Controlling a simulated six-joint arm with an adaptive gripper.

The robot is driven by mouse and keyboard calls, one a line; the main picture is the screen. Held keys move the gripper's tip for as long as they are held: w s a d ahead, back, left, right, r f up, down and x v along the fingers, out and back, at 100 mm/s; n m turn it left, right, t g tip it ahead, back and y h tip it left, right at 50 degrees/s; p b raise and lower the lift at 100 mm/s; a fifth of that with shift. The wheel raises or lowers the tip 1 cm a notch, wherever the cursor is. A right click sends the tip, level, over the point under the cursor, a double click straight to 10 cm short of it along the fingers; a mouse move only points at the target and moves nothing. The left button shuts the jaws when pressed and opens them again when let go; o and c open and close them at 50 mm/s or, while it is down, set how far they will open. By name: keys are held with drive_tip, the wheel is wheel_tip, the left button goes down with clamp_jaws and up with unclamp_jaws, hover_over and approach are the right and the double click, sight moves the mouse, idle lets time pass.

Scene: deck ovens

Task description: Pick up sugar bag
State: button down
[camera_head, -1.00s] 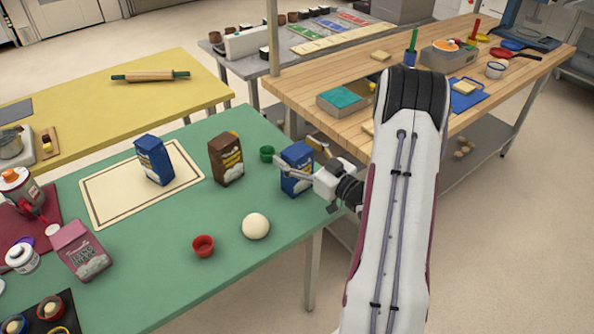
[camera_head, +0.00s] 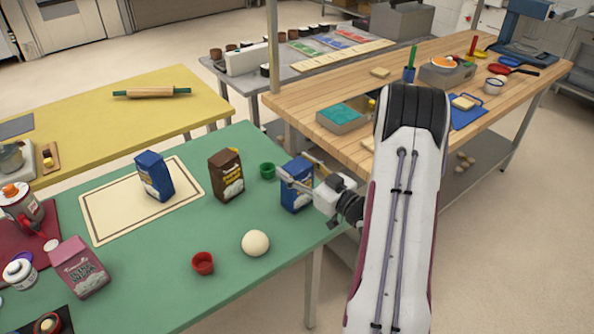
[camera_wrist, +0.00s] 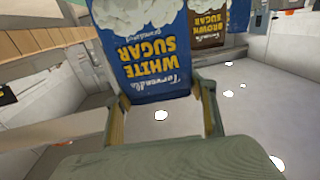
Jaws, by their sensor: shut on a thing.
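The blue white-sugar bag (camera_head: 294,196) is upright at the right end of the green table (camera_head: 130,262). My gripper (camera_head: 297,171) reaches it from the right, with one finger on each side, shut on it. In the wrist view the bag (camera_wrist: 150,55) shows upside down between the fingers (camera_wrist: 163,92), its label reading White Sugar. I cannot tell whether its base touches the table. A second blue bag (camera_head: 154,177) stands on the cream mat, with a brown-sugar bag (camera_head: 227,178) between the two. A pink bag (camera_head: 80,268) stands at the left.
A green cup (camera_head: 267,171) stands just left of the held bag. A dough ball (camera_head: 256,243) and a red cup (camera_head: 203,263) lie nearer the front. A wooden worktop (camera_head: 300,103) with several items is behind my arm. The table's right edge is close.

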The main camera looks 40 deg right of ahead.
drive_tip(key=shift+r, duration=4.8)
